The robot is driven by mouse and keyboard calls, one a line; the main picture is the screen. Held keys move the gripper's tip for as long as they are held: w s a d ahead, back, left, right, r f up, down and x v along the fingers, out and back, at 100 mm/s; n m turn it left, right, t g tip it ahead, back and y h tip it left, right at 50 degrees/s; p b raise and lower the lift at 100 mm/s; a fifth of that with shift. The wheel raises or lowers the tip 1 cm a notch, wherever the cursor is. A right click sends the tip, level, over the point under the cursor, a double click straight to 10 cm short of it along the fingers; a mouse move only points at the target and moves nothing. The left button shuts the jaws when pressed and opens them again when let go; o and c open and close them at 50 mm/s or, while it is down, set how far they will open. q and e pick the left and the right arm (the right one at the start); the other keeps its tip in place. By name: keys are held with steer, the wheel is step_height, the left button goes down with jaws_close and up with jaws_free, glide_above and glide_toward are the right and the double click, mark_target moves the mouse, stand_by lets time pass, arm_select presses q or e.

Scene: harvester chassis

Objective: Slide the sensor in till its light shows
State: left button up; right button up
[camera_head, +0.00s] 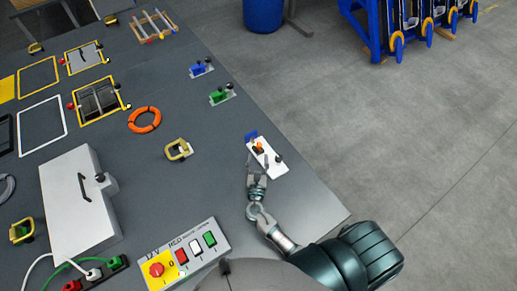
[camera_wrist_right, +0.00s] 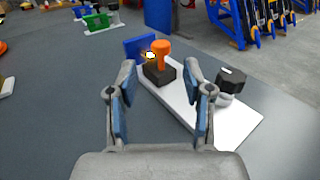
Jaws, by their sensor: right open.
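The sensor (camera_wrist_right: 160,68) appears as a black block with an upright orange knob, on a white plate (camera_wrist_right: 232,118). In the head view the orange knob (camera_head: 259,148) sits near the plate's upper left end. A blue block (camera_wrist_right: 137,47) stands at that end, with a small bright yellow-white spot beside the knob. A black knob (camera_wrist_right: 231,80) stands on the plate's other side. My right gripper (camera_wrist_right: 160,84) is open, its fingers either side of the knob in the wrist view; I cannot tell whether they touch it. My left gripper is not in view.
Green (camera_head: 220,95) and blue (camera_head: 201,68) fixtures stand farther along the table edge. An orange ring (camera_head: 145,119) and a yellow handle (camera_head: 178,150) lie to the left. A button box (camera_head: 187,257) is close to my right arm. Bare table surrounds the plate.

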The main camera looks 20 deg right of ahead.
steer(key=v, duration=0.5)
stand_by(0.8)
